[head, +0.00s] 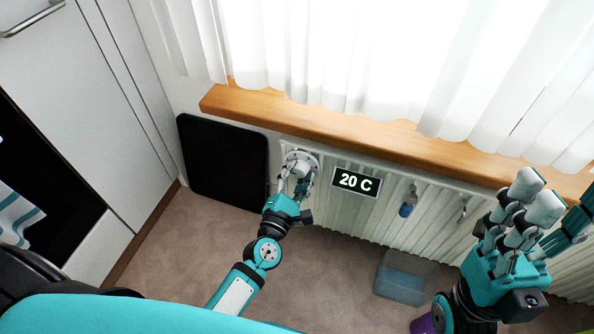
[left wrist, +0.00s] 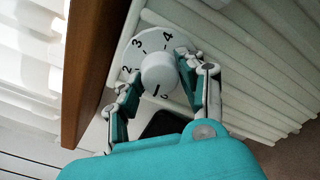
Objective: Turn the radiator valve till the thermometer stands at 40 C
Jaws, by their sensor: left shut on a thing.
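The radiator valve (head: 301,157) is a white round dial on the left end of the radiator, under the window sill. My left gripper (head: 297,178) is shut on its knob. In the left wrist view the knob (left wrist: 159,73) sits between the two fingers (left wrist: 158,82). The dial face shows 2, 3 and 4, and a dark mark on the knob points toward the bottom of that picture; some numbers are hidden. The thermometer (head: 356,180) is a black display reading 20 C. My right gripper (head: 548,215) is raised at the right, open and empty.
The white radiator (head: 390,222) runs along the wall under the wooden sill (head: 350,130). A blue item (head: 406,210) hangs on its front. A clear bluish bin (head: 400,285) stands on the floor, with a purple object (head: 423,324) nearby. A black panel (head: 222,160) leans left of the valve.

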